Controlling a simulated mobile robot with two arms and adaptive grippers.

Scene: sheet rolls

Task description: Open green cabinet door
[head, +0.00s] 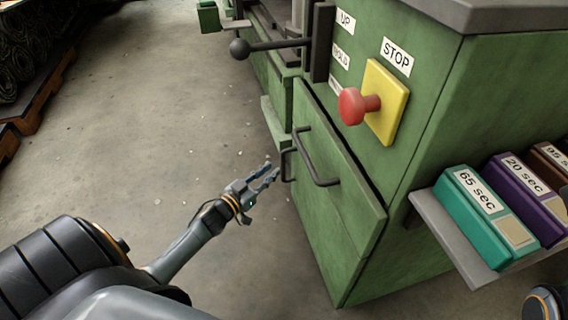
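The green cabinet (430,130) stands at the right in the head view. Its lower green door (345,205) carries a dark bar handle (325,182). A dark line runs along the door's upper edge; I cannot tell whether the door is ajar. A second dark handle (285,167) shows just left of the first. My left gripper (273,169) is just left of the handles, pointing toward them. Its fingers look slightly parted, with nothing between them, and it appears apart from the handles. My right gripper is out of view.
A red button (352,106) on a yellow plate (386,102) and a black-knobbed lever (262,46) sit above the door. A grey shelf (455,240) with teal (478,215) and purple (530,195) boxes juts out at right.

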